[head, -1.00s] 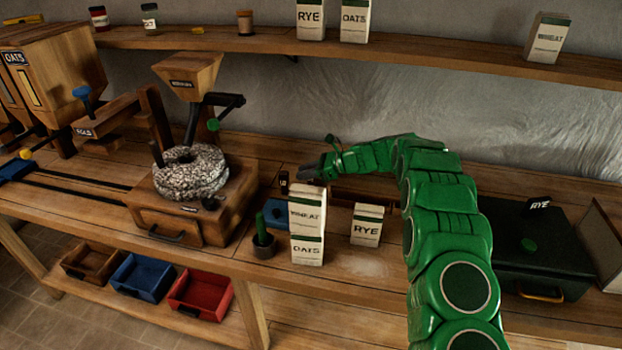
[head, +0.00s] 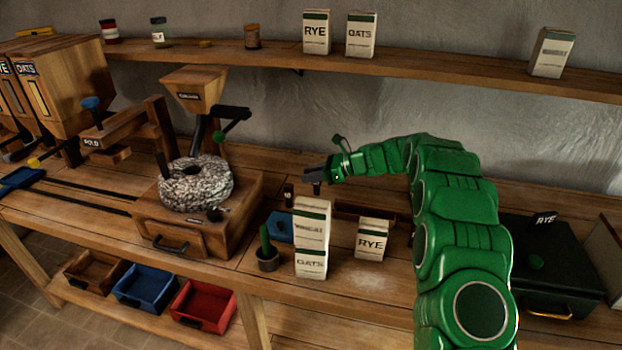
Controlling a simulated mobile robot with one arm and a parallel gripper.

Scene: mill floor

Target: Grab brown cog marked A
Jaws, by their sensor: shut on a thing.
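My gripper (head: 315,175) is at the end of the green arm, above the back of the bench and behind the stacked cartons. It is shut on a small dark brown piece (head: 316,188), which shows just below the fingers. The piece is too small and dark for me to make out teeth or a letter A, so I cannot confirm that it is the cog. A small dark block with a pale label (head: 289,195) stands to the left of my gripper, apart from it. Its label is not readable.
WHEAT (head: 311,225) and OATS (head: 311,264) cartons are stacked in front of my gripper, with a RYE carton (head: 372,240) to the right. A potted cactus (head: 267,255), blue tray (head: 279,227) and stone mill (head: 195,184) are left. A dark chest (head: 540,262) stands right.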

